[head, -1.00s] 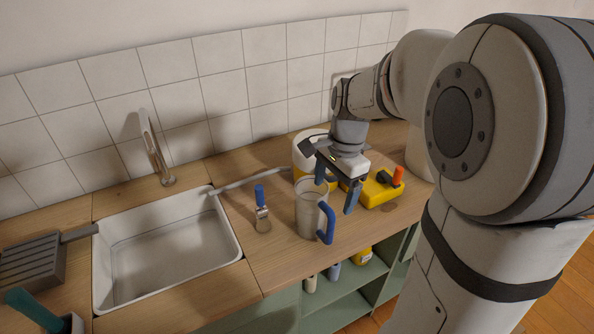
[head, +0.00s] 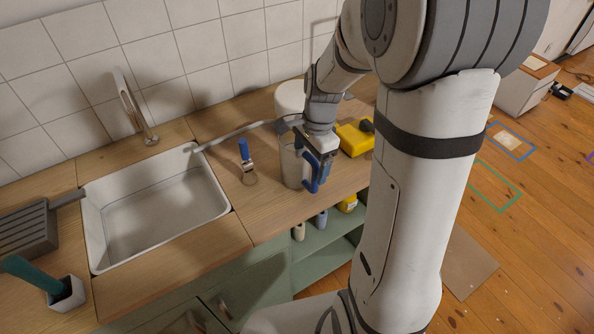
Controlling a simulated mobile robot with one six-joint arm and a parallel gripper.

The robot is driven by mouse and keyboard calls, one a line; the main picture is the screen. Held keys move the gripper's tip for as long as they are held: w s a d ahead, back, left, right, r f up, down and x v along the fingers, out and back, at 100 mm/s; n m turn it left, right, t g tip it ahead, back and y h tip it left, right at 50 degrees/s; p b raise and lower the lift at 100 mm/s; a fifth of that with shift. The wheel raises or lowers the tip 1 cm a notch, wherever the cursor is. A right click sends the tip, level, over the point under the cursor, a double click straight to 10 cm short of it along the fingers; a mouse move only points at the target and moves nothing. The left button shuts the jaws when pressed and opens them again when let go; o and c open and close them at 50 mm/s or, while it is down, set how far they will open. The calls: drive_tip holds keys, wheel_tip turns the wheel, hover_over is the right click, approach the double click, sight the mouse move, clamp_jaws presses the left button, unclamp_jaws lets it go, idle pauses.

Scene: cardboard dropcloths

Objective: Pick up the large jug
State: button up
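The large jug (head: 291,169) stands upright on the wooden counter, right of the sink. It is pale and see-through, with a blue handle on its right side. My gripper (head: 317,170) is down at the handle side of the jug, pointing downward. Its blue fingers overlap the blue handle in the head view, so I cannot tell whether they touch it or are closed on it. My gripper hides the upper right part of the jug.
A white round container (head: 289,97) and a yellow item (head: 355,138) stand behind and right. The sink (head: 155,212) is to the left. Bottles (head: 321,219) stand on the green shelf below.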

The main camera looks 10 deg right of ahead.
drive_tip(key=c, duration=1.5)
drive_tip(key=shift+o, duration=0.2)
